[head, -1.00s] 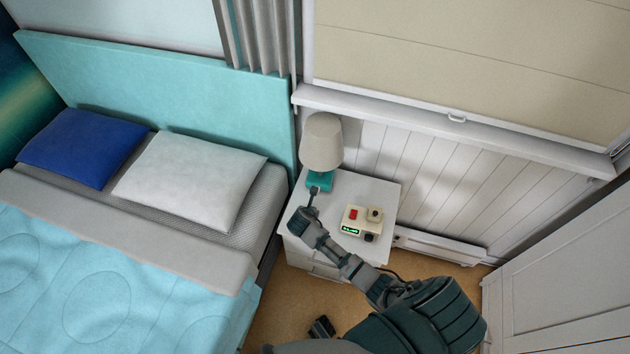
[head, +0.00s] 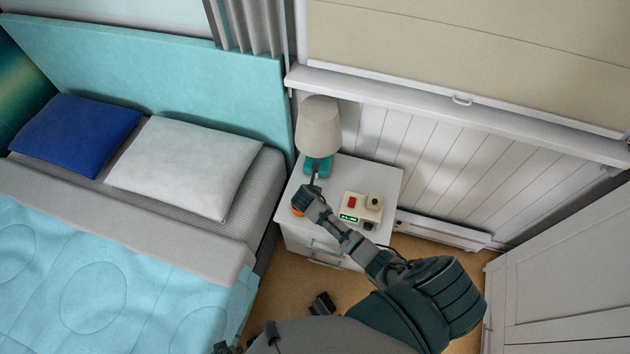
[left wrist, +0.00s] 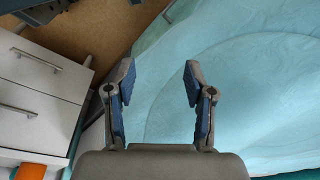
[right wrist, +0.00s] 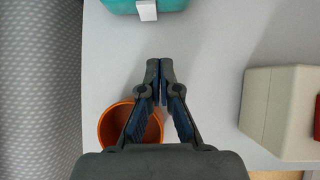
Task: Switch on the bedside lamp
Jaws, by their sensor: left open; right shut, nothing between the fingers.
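The bedside lamp (head: 320,126) stands upright at the back of the nightstand, with a beige shade and a teal base (head: 318,164). The shade does not look lit. In the right wrist view the teal base (right wrist: 168,5) is at the top edge, with a white switch-like tab (right wrist: 147,11) on its near side. My right gripper (right wrist: 160,65) is shut and empty, its tips a short way short of the tab in that picture. In the head view the right gripper (head: 315,178) is just in front of the base. My left gripper (left wrist: 160,73) is open and empty beside the bed.
An orange cup (right wrist: 113,124) is partly hidden under my right gripper. A cream box (head: 351,215) with a red button and green display stands right of it on the nightstand (head: 386,178). The bed (head: 90,300) is at the left. White drawers (left wrist: 35,95) show in the left wrist view.

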